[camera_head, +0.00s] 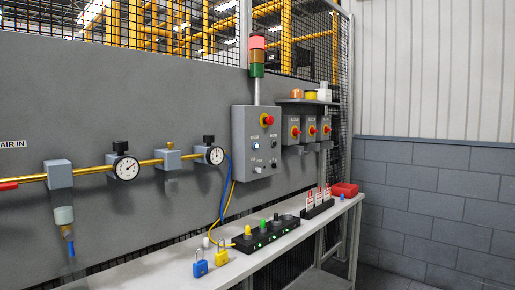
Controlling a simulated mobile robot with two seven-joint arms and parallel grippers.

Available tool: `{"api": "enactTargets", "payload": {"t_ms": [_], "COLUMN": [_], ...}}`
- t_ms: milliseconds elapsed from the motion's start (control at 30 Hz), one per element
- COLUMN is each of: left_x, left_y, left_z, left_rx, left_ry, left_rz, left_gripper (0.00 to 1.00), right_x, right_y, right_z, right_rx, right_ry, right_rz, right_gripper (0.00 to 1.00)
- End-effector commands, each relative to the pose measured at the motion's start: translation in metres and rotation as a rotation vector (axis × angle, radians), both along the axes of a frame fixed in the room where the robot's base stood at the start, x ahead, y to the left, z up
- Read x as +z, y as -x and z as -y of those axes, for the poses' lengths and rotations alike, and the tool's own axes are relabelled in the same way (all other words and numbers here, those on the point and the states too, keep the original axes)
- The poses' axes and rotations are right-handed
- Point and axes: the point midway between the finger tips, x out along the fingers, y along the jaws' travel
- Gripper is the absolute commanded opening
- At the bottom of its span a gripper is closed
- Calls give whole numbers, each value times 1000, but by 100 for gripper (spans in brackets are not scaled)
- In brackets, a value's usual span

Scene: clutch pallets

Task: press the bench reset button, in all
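A grey control box (257,150) is mounted on the grey wall panel near the middle of the view. It carries a red mushroom button on a yellow base (267,119), a round button that looks blue-white (256,146) and smaller controls below. Labels are too small to read, so I cannot tell for certain which control is the reset button. A stack light (257,55) stands above the box, with its red top section looking bright. Neither of my grippers shows in the head view.
A narrow bench (300,240) runs below the wall panel. On it are a blue padlock (200,268), a yellow padlock (221,257), a black box with coloured knobs (266,237), a tag rack (317,209) and a red case (345,189). Gauges and yellow pipe (90,171) project at left.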

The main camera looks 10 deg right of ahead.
Motion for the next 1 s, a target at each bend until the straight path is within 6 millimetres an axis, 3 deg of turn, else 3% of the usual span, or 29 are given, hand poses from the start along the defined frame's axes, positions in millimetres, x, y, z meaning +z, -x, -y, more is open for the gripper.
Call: {"api": "enactTargets", "payload": {"t_ms": [700, 733, 800, 1000], "left_x": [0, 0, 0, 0], "left_y": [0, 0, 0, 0], "left_z": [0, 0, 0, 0], "left_rx": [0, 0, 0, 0], "left_ry": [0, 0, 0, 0], "left_rz": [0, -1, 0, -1], "left_gripper": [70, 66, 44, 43], "right_x": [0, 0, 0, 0], "right_y": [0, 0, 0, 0], "right_z": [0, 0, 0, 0], "right_rx": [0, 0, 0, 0], "right_ry": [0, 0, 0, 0], "right_rz": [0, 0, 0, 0], "right_gripper": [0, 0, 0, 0]}}
